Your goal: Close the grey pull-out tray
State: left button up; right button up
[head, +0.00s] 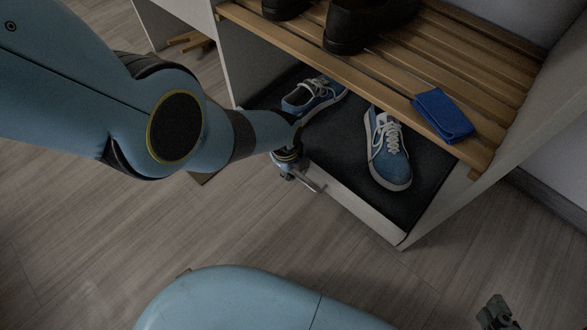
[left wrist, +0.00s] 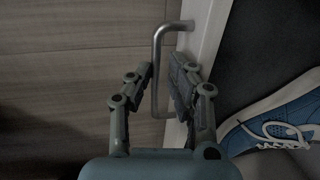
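The tray (head: 428,178) has a dark, mat-like surface and a pale front edge (head: 350,203), low in the cubby under a slatted shelf. I cannot tell how far it stands out. A bent metal handle (left wrist: 157,72) joins the pale front. My left gripper (head: 291,172) is at this front edge, its fingers partly hidden by the arm in the head view. In the left wrist view my left gripper (left wrist: 160,88) is open, with one finger on each side of the handle bar and visible gaps. My right gripper (head: 495,312) is small at the bottom right, far from the tray.
A pair of blue shoes stands on the dark surface, one at the left (head: 312,98) and one nearer the front (head: 388,160). The wooden slatted shelf (head: 450,60) above holds black shoes (head: 350,25) and a folded blue cloth (head: 443,115). The wood floor in front is mostly clear.

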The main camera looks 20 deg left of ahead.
dwell(0.4)
pick_arm(q)
jog(key=shift+r, duration=0.1)
notch_tip(320, 180, up, 12)
jog(key=s, duration=0.2)
jog(key=shift+a+f, duration=0.25)
jog(key=shift+a, duration=0.1)
dwell(0.5)
